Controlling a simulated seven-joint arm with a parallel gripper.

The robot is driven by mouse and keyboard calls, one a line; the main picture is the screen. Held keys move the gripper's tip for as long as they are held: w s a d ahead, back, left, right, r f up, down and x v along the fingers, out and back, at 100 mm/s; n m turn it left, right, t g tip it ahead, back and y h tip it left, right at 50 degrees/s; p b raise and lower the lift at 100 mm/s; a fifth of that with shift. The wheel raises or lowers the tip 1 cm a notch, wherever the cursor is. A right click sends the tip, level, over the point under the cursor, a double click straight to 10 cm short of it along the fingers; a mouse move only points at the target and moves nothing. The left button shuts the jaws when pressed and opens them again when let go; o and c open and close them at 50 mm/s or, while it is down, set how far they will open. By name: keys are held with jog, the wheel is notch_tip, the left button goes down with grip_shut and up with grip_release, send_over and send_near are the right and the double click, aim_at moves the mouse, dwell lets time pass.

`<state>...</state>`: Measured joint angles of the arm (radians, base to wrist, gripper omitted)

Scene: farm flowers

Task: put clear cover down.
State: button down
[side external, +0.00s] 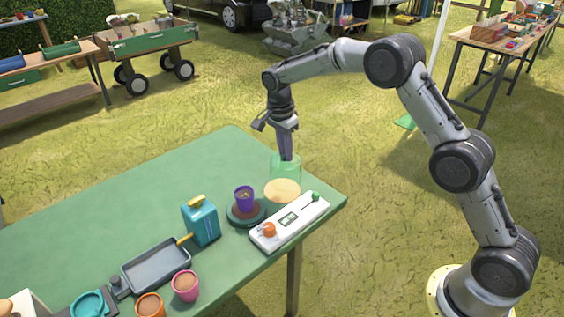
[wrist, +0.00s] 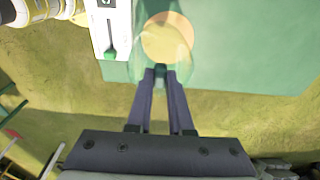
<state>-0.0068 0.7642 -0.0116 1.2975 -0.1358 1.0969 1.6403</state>
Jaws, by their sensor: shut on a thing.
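The clear cover (side external: 275,168) is a see-through, green-tinted dome or cylinder at the table's far right corner. My gripper (side external: 286,157) points down and is shut on its top; the wrist view also shows the fingertips (wrist: 160,71) together at a small dark green knob. The cover appears just above or around a round tan disc (side external: 282,191). The disc also shows through the cover in the wrist view (wrist: 168,35). I cannot tell whether the cover touches the table or disc.
A white panel (side external: 271,234) with an orange knob and a green lever lies close in front of the disc. A purple pot (side external: 244,196) on a dark saucer stands to its left. A blue box (side external: 201,222) and grey tray (side external: 158,266) are farther left. The table's (side external: 150,190) back left is clear.

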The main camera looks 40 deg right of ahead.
aim_at(282, 162)
jog(key=shift+w+f, duration=0.6)
jog(key=shift+f, duration=0.1)
jog(key=shift+w+f, duration=0.1)
jog(key=shift+f, duration=1.5)
jog(key=shift+f, duration=0.2)
jog(key=c, duration=0.8)
grip_release()
jog(key=shift+r, duration=0.15)
jog(key=r, duration=0.4)
jog(key=a+r, duration=0.1)
jog(key=r, duration=0.7)
jog(key=shift+a, duration=0.2)
